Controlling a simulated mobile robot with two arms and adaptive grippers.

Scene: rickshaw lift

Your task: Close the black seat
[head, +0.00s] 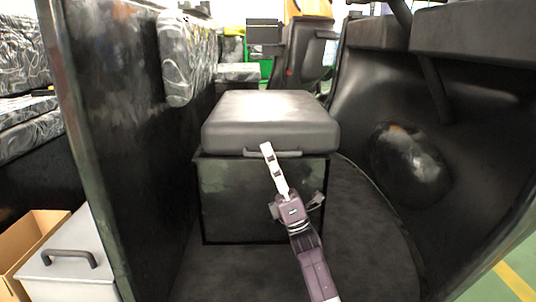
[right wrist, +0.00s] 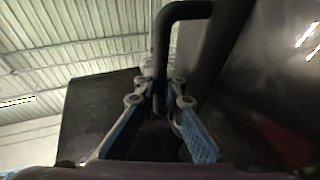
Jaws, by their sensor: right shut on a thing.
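The black seat (head: 270,115) is a thick padded cushion on top of a dark box (head: 235,200) in the middle of the head view. It looks nearly level; I cannot tell whether a small gap is left between it and the box. A handle bar (head: 290,153) runs along its lower front edge. My right gripper (head: 267,150) reaches up from below and is shut on this handle. In the right wrist view the dark handle (right wrist: 160,50) rises between the two fingers (right wrist: 160,115). My left gripper is not in view.
A dark wall panel (head: 115,130) stands close on the left, and a curved black body with a bulge (head: 410,160) is on the right. A cardboard box (head: 35,245) and a grey case with a handle (head: 75,275) are at lower left. The floor before the box is clear.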

